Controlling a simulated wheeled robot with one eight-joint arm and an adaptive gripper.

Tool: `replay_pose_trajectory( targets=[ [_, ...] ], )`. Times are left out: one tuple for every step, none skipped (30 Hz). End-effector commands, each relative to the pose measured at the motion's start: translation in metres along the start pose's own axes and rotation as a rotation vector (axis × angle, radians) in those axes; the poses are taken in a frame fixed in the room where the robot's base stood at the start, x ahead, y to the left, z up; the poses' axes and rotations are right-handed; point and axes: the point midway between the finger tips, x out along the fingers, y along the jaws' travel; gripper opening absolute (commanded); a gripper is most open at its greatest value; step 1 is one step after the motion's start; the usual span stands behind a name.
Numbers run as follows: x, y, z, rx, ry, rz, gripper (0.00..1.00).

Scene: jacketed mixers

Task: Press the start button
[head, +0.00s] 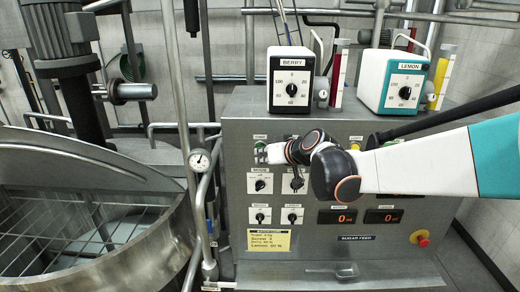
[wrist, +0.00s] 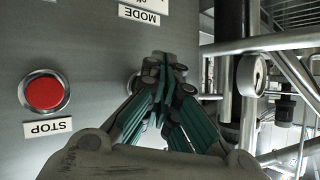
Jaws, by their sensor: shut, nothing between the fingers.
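In the wrist view my gripper (wrist: 164,65) points at the panel, and only the left edge of a metal button ring (wrist: 132,83) shows behind the fingers. I cannot tell whether the tips touch the button or are just short of it.
A red stop button (wrist: 44,92) sits beside my fingers in the upside-down wrist view. A mode knob (head: 260,185) is below the start button. A pipe with a gauge (head: 199,160) stands left of the panel. A red emergency knob (head: 420,238) is at lower right.

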Motion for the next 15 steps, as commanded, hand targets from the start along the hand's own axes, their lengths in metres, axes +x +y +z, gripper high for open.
replay_pose_trajectory(
  targets=[
    [-0.0020, -0.0016, 0.0018, 0.000, 0.000, 0.000, 0.00],
    [-0.0031, -0.0024, 0.0026, 0.000, 0.000, 0.000, 0.00],
    [-0.0045, -0.0034, 0.0037, 0.000, 0.000, 0.000, 0.00],
    [-0.0053, -0.0040, 0.0043, 0.000, 0.000, 0.000, 0.00],
    [-0.0058, -0.0044, 0.0047, 0.000, 0.000, 0.000, 0.00],
    [-0.0063, -0.0047, 0.0050, 0.000, 0.000, 0.000, 0.00],
    [-0.0064, -0.0048, 0.0051, 0.000, 0.000, 0.000, 0.00],
    [-0.0064, -0.0048, 0.0051, 0.000, 0.000, 0.000, 0.00],
    [-0.0063, -0.0048, 0.0050, 0.000, 0.000, 0.000, 0.00],
    [-0.0063, -0.0048, 0.0050, 0.000, 0.000, 0.000, 0.00],
    [-0.0063, -0.0048, 0.0050, 0.000, 0.000, 0.000, 0.00],
    [-0.0063, -0.0048, 0.0050, 0.000, 0.000, 0.000, 0.00],
    [-0.0063, -0.0048, 0.0050, 0.000, 0.000, 0.000, 0.00],
    [-0.0064, -0.0049, 0.0051, 0.000, 0.000, 0.000, 0.00],
    [-0.0071, -0.0054, 0.0055, 0.000, 0.000, 0.000, 0.00]
  ],
)
